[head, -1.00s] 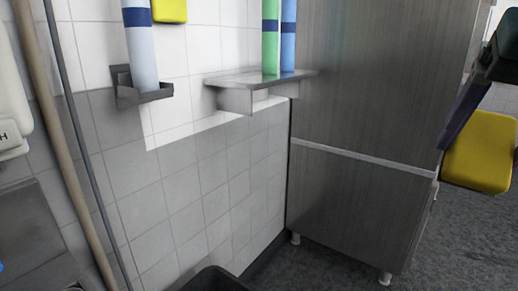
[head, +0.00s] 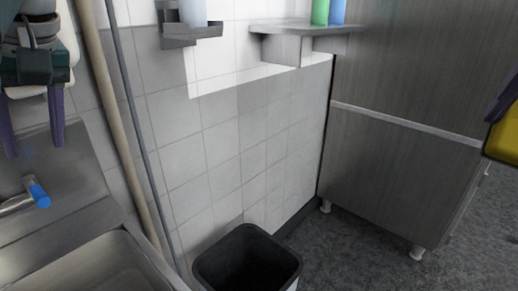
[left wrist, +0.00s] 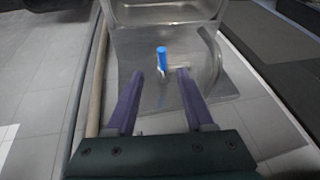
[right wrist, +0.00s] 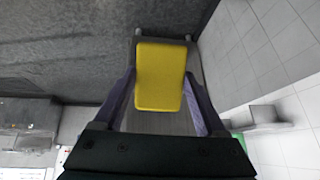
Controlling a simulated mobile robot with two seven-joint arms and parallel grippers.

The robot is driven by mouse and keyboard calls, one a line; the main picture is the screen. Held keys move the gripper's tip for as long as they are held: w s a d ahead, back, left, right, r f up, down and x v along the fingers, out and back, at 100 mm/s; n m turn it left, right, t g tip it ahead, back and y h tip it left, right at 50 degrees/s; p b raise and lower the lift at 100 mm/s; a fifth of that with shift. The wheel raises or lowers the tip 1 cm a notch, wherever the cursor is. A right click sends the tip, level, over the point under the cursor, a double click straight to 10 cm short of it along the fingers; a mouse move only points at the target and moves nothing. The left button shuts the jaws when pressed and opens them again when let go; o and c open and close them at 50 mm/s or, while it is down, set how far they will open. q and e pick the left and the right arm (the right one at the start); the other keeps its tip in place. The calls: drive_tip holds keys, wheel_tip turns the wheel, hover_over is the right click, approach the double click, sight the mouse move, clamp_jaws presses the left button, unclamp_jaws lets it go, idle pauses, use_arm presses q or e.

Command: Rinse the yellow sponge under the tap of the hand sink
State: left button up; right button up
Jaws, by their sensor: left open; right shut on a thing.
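The yellow sponge (right wrist: 160,76) is between the purple fingers of my right gripper (right wrist: 161,90), which is shut on it in the right wrist view. In the head view the sponge (head: 503,135) shows only in part at the right edge. My left gripper (left wrist: 159,88) is open and empty; its fingers point toward the tap with a blue end (left wrist: 162,58). In the head view my left gripper (head: 34,125) is above and behind the tap (head: 38,194). The steel hand sink (head: 95,262) is at the lower left, its basin cut off by the frame.
A black bin (head: 246,258) stands on the floor right of the sink. A steel cabinet (head: 400,150) stands at the right. A wall shelf (head: 300,28) holds green and blue cylinders. Pipes (head: 120,130) run down the tiled wall beside the sink.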

sight(43, 198)
drive_tip(key=shift+w+a+f, duration=0.1)
drive_tip(key=shift+a+f, duration=0.1)
drive_tip(key=shift+f, duration=0.05)
use_arm(q)
drive_tip(key=b+x, duration=0.1)
drive_tip(key=x, duration=1)
drive_tip(key=shift+a+f, duration=0.1)
drive_tip(key=shift+f, duration=0.15)
use_arm(e)
drive_tip(key=shift+d+f, duration=0.1)
drive_tip(key=shift+f, duration=0.5)
use_arm(q)
clamp_jaws()
